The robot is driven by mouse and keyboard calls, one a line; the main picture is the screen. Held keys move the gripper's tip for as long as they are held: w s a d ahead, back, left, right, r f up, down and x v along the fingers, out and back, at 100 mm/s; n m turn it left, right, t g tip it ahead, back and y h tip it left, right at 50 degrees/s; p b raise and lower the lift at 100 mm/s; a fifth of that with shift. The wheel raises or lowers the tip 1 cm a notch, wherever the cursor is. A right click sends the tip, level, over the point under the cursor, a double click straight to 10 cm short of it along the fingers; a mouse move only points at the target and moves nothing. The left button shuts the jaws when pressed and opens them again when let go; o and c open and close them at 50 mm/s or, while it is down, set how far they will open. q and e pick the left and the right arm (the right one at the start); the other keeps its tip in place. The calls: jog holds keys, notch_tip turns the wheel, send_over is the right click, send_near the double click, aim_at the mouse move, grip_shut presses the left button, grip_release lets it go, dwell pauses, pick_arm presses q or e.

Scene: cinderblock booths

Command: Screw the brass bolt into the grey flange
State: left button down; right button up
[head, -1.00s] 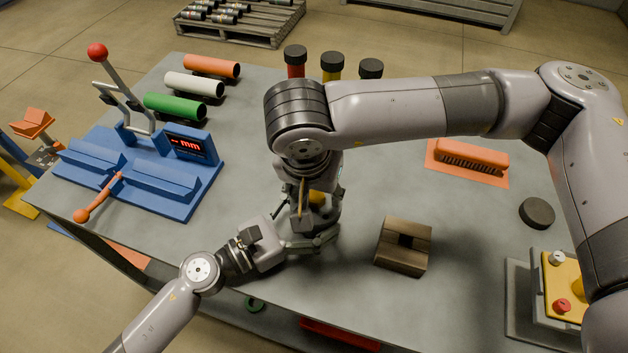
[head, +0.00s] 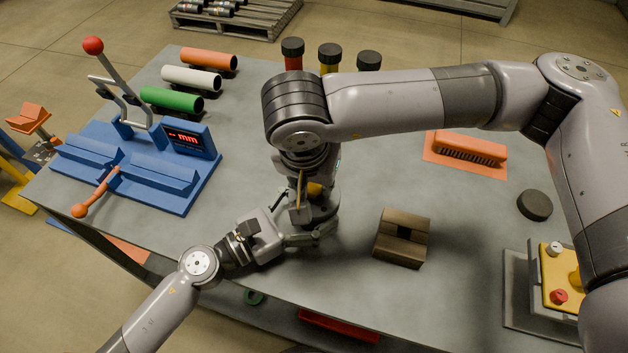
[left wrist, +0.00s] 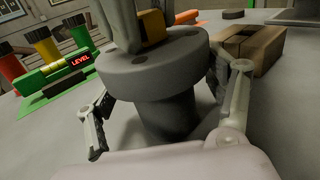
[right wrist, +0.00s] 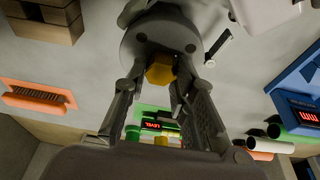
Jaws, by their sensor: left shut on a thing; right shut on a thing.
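The grey flange (left wrist: 145,75) stands upright on the bench, a wide disc with holes over a thick neck. My left gripper (left wrist: 165,112) has a finger on each side of the neck and is shut on it below the disc. The brass bolt (right wrist: 160,70) shows its yellow head over the middle of the disc; its lower part is hidden. My right gripper (right wrist: 158,85) comes down from above, shut on the bolt head. In the head view the bolt (head: 314,190) is partly covered by the right gripper (head: 314,200), just above the left gripper (head: 308,237).
A wooden block (head: 403,238) stands right of the flange. The blue gauge fixture (head: 140,165), coloured tubes (head: 191,79) and black-capped cylinders (head: 329,58) lie left and behind. An orange brush (head: 470,148) and black puck (head: 535,205) lie right. Bare bench surrounds the flange.

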grip_shut()
jog(key=m+g+h, duration=0.1)
jog(key=m, duration=0.5)
jog(key=shift+w+a+m, duration=0.1)
jog(key=shift+a+m, duration=0.05)
jog(key=shift+m, duration=0.25)
jog(key=m+g+h, duration=0.1)
jog(key=m, duration=0.3)
jog(key=shift+f+m, duration=0.1)
jog(key=shift+m, duration=0.3)
jog(key=m, duration=0.3)
jog(key=shift+w+g, duration=0.1)
jog(key=shift+g, duration=0.3)
jog(key=o, duration=1.1)
grip_release()
jog(key=v, duration=1.2)
